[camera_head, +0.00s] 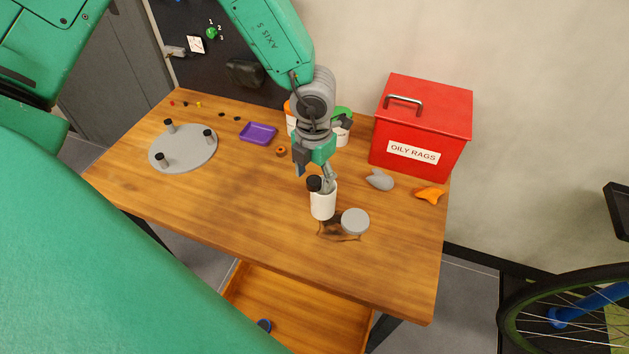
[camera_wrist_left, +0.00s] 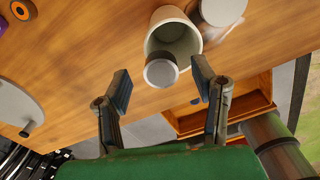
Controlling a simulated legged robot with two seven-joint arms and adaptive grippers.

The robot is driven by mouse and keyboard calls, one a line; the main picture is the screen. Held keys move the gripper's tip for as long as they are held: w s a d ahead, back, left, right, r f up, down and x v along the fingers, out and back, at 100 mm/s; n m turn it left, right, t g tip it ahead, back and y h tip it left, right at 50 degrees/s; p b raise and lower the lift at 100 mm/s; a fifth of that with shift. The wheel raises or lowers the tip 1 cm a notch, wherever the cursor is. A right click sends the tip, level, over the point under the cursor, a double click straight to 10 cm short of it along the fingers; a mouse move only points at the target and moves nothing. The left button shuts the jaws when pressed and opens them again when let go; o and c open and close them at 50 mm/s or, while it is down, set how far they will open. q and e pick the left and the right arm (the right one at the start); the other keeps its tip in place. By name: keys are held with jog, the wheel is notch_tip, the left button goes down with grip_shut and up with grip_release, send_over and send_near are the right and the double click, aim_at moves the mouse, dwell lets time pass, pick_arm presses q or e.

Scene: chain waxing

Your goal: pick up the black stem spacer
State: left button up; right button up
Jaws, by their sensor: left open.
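Two small black pieces, one (camera_head: 221,114) left of the other (camera_head: 236,118), lie near the table's back edge. I cannot tell whether either is the stem spacer. My left gripper (camera_head: 314,173) is open just above a white cup (camera_head: 323,208). A short dark cylinder (camera_head: 314,184) shows at the cup's mouth. In the left wrist view this cylinder (camera_wrist_left: 161,72) has a pale round end and overlaps the opening of the cup (camera_wrist_left: 172,22), between the spread fingers. I cannot tell whether it touches the cup. My right gripper is not in view.
A grey disc (camera_head: 185,149) with three black-topped posts, a purple tray (camera_head: 258,134) and an orange ring (camera_head: 281,151) are on the table (camera_head: 240,210). A grey round lid (camera_head: 355,221) is right of the cup. A red box (camera_head: 422,125) stands at the back right. A drawer (camera_head: 300,309) is open below.

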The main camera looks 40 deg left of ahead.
aim_at(314, 180)
pick_arm(q)
jog(key=shift+f, duration=0.6)
jog(key=c, duration=0.9)
notch_tip(314, 180, up, 10)
jog(key=shift+r+p, duration=0.1)
jog(key=shift+p, duration=0.65)
